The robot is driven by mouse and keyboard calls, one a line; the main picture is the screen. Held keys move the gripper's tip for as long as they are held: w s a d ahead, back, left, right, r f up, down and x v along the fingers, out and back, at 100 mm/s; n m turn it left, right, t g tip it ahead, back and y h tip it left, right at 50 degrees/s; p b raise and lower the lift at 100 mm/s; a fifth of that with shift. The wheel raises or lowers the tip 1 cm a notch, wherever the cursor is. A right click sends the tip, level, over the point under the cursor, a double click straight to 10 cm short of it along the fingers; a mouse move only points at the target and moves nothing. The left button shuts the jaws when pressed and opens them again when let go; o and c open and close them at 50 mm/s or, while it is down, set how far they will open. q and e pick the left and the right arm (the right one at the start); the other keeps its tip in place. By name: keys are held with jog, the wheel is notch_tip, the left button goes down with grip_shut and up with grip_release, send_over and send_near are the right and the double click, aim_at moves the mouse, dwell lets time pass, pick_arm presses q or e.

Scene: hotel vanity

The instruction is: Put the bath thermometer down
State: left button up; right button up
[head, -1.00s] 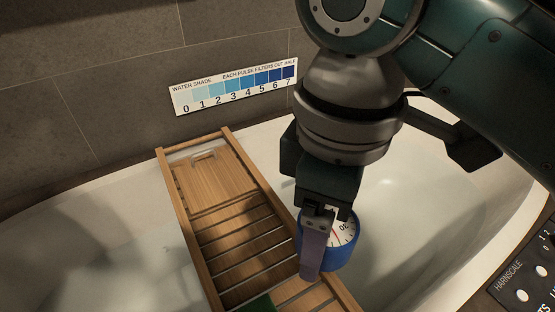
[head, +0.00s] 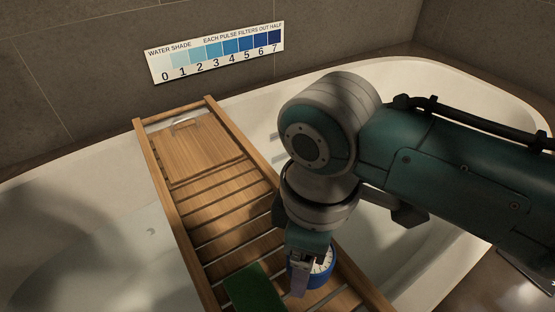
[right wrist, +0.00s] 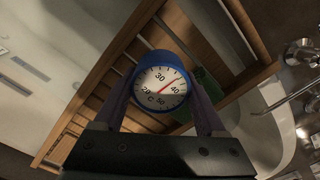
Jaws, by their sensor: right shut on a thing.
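My left gripper is not in view.
A green block or cloth (head: 254,288) lies on the tray just left of the thermometer. The tray spans a white bathtub (head: 90,190) holding water. A water shade chart (head: 215,55) is on the wall.

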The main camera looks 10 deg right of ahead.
notch_tip(320, 180, down, 2)
jog(key=shift+f+b, duration=0.15)
jog(key=shift+b, duration=0.2)
jog(key=shift+f, duration=0.2)
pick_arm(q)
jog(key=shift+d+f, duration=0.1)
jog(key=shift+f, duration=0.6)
pick_arm(e)
jog(key=shift+r, duration=0.1)
jog(key=shift+f, duration=0.2)
jog(key=o, duration=1.5)
jog(key=shift+o, duration=0.2)
jog(key=shift+r, duration=0.15)
